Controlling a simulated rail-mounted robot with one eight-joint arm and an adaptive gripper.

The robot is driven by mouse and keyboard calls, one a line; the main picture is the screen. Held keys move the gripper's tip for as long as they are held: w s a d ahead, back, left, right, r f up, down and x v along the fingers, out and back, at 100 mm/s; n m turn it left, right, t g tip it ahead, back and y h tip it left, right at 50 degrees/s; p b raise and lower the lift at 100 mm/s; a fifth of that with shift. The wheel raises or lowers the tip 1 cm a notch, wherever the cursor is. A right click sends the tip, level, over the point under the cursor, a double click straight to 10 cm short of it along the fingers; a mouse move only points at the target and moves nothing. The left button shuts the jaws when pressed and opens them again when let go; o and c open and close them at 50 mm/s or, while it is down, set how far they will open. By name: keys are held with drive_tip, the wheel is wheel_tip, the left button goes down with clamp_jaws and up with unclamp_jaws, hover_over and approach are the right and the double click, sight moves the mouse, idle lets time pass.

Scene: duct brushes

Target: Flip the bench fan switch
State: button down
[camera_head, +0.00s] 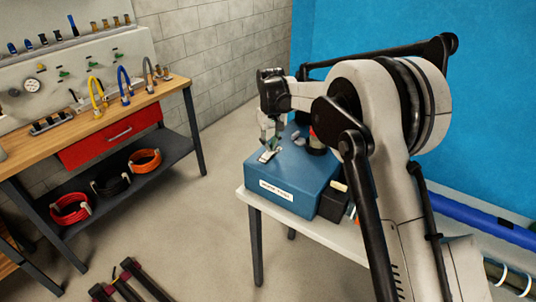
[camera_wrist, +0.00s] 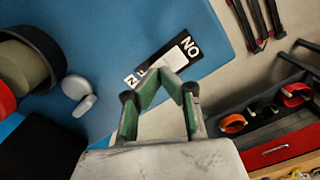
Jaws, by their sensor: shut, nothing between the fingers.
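The blue box (camera_head: 290,180) stands on a pale table and has a small white label, too small to read surely, on its front. On its top is a black-and-white switch plate (camera_head: 268,156). My gripper (camera_head: 270,142) points down over the plate. Its green-lined fingers (camera_wrist: 160,73) meet at the tips, empty, and cover the plate's near edge. Contact cannot be told.
A round black part with red (camera_head: 317,141) and grey rounded pieces (camera_wrist: 78,95) sit on the box beside the plate. A black block (camera_head: 332,204) stands right of the box. A workbench with a red drawer (camera_head: 110,137) is at left. Open floor lies between.

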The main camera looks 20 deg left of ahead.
drive_tip(key=shift+f, duration=0.35)
drive_tip(key=shift+r, duration=0.1)
drive_tip(key=shift+r+p, duration=1)
drive_tip(key=shift+r, duration=2.45)
